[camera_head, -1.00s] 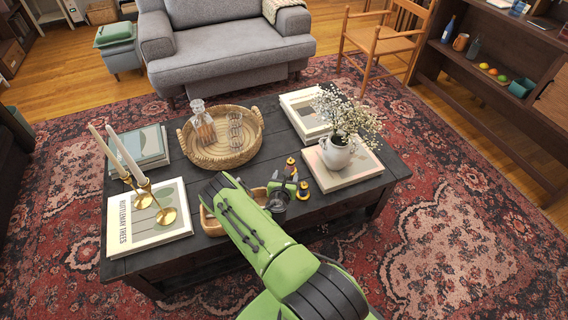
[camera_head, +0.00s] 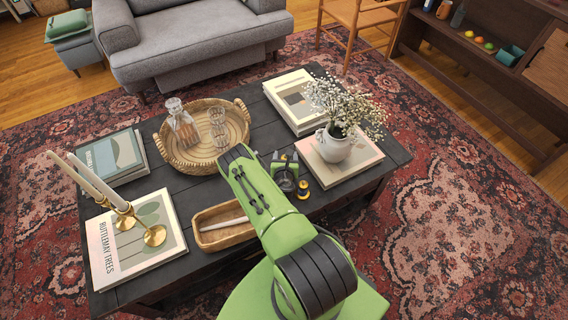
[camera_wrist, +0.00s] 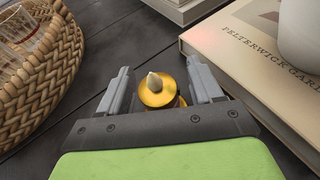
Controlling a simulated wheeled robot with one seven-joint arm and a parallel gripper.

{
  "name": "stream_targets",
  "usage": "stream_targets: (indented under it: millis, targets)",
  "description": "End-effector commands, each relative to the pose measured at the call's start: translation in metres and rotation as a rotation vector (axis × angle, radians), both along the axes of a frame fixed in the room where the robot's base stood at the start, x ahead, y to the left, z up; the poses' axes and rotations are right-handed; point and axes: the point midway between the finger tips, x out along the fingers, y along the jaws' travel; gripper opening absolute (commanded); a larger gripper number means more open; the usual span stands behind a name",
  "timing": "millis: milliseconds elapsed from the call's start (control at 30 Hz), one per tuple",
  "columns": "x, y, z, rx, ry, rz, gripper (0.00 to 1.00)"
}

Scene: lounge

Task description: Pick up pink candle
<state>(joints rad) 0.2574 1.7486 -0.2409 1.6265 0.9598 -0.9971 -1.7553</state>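Two tall pale tapers stand in brass holders at the table's left: a left taper (camera_head: 76,180) and a right taper (camera_head: 98,182). Another pale candle (camera_head: 224,224) lies in a wooden tray. None is clearly pink. My gripper (camera_head: 286,170) is above the table's middle right, away from these candles. In the wrist view my gripper (camera_wrist: 162,85) is open, pointing down. A small gold object with a pale pointed tip (camera_wrist: 157,89) shows between its fingers, with gaps on both sides. Its lower part is hidden.
A wicker tray (camera_head: 163,150) with a decanter and glasses stands behind left. A white flower vase (camera_head: 335,148) on a book (camera_head: 358,166) stands close to my gripper's right. A small yellow-and-dark object (camera_head: 302,189) is beside it. Books (camera_head: 292,103) lie behind.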

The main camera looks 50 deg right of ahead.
Motion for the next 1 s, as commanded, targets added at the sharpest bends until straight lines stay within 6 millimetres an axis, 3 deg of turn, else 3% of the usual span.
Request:
stream_targets:
  millis: [33, 433, 733, 1000]
  targets:
    - [0.0, 0.0, 0.0, 0.0, 0.0, 0.0, 0.59]
    - [0.0, 0.0, 0.001, -0.001, -0.001, 0.0, 0.0]
    - [0.001, 0.0, 0.006, -0.003, -0.002, 0.001, 0.0]
    - [0.002, 0.0, 0.071, -0.003, -0.001, 0.003, 0.0]
